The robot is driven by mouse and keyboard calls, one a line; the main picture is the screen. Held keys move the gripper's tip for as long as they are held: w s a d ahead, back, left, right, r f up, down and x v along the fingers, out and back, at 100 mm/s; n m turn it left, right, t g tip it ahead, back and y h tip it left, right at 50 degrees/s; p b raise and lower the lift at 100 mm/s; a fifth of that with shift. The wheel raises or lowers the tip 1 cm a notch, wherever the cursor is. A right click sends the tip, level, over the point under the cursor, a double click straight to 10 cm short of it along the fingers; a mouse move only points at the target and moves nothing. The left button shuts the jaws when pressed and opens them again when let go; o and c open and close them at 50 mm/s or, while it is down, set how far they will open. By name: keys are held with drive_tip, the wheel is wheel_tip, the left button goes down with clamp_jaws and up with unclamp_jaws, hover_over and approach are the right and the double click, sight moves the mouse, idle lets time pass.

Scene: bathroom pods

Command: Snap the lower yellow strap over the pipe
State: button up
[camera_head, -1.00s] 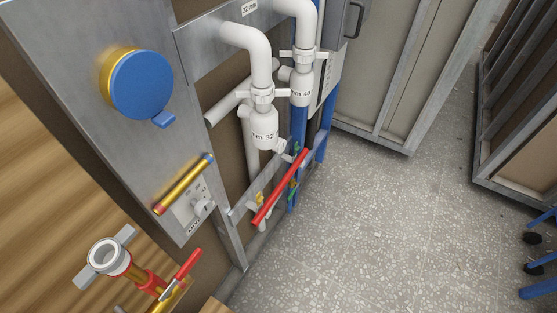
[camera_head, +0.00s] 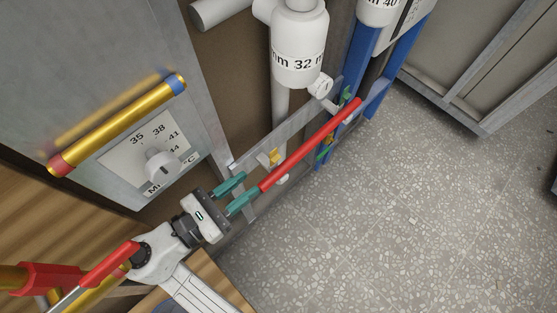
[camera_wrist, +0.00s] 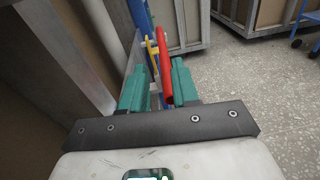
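A red pipe (camera_head: 310,148) runs diagonally in front of a grey metal rail (camera_head: 255,145). A small yellow strap (camera_head: 269,158) stands up on the rail beside the pipe's lower half, not over it. Another small yellow piece sits farther up by the green clips (camera_head: 324,150). My gripper (camera_head: 238,191) has teal fingers, open and empty, just short of the pipe's lower end. In the wrist view the pipe (camera_wrist: 165,60) appears ahead between the open fingers (camera_wrist: 159,88), with a yellow strap (camera_wrist: 151,47) left of it. Whether the fingers touch anything is unclear.
A grey panel with a gold bar (camera_head: 120,122) and a dial (camera_head: 163,166) stands left of the rail. White drain pipes (camera_head: 298,50) hang above, and blue posts (camera_head: 365,60) stand behind. Speckled floor (camera_head: 400,200) is free on the right.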

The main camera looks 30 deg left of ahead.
sight(274, 157)
drive_tip(key=w+d+n+b, duration=0.1)
drive_tip(key=w, duration=0.7)
drive_tip(key=shift+w+d+r+t+y, duration=0.25)
drive_tip(key=shift+d+t+y, duration=0.05)
drive_tip(key=shift+t+y, duration=0.1)
drive_tip(key=shift+c, duration=0.3)
clamp_jaws()
